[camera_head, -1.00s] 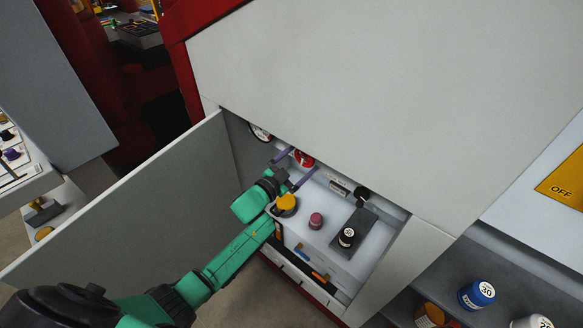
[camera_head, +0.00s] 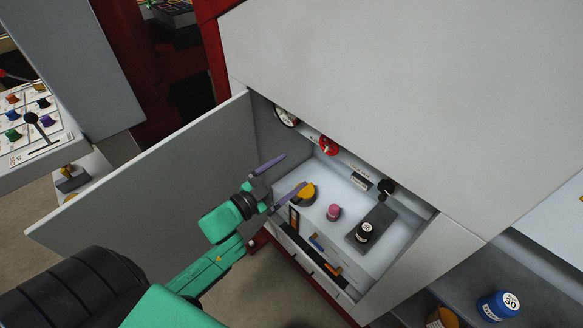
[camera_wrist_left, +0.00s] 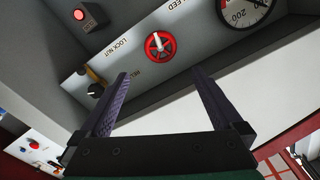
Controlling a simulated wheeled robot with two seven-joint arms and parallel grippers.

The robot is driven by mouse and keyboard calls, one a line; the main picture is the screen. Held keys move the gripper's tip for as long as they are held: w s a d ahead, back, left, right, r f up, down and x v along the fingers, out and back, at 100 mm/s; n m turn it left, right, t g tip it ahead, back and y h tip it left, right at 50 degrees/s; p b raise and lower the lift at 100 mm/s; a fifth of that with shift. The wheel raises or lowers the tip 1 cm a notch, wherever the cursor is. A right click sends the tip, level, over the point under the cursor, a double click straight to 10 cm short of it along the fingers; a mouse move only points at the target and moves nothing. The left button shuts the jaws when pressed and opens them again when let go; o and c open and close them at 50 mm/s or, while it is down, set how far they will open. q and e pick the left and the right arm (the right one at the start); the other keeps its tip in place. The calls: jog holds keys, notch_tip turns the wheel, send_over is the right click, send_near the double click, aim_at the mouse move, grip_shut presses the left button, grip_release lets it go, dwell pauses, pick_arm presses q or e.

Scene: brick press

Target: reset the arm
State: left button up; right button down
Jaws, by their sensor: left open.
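My left gripper (camera_head: 281,178) is open and empty, its two purple fingers apart at the mouth of the open compartment in the grey machine. In the left wrist view the open fingers (camera_wrist_left: 165,95) point toward a red handwheel (camera_wrist_left: 160,46) with nothing between them. The red handwheel also shows in the head view (camera_head: 328,146) on the compartment's back wall. My green left arm (camera_head: 218,262) comes in from below left. My right gripper is in neither view.
An open door panel (camera_head: 150,178) stands left of the compartment. A gauge (camera_head: 286,116) sits at the back.

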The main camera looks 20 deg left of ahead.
pick_arm(q)
jog(key=s+a+f+n+g+y, duration=0.2)
jog(key=s+f, duration=0.2)
jog(key=f, duration=0.7)
jog(key=s+a+f+n+g+y, duration=0.2)
jog(key=s+a+f+g, duration=0.1)
jog(key=f, duration=0.7)
jog(key=s+a+f+n+g+y, duration=0.2)
jog(key=s+f, duration=0.2)
jog(key=f, duration=0.7)
jog(key=s+d+f+g, duration=0.1)
jog(key=s+f+g, duration=0.2)
jog(key=s+f, duration=0.2)
jog(key=s+f+n+g, duration=0.1)
jog(key=s+f, duration=0.4)
jog(key=s, duration=0.7)
jog(key=s+d+f+g, duration=0.1)
jog(key=s+f+g, duration=0.3)
jog(key=s, duration=0.4)
jog(key=shift+s+d+f+g+y, duration=0.3)
jog(key=shift+f+y, duration=0.1)
jog(key=shift+f, duration=0.15)
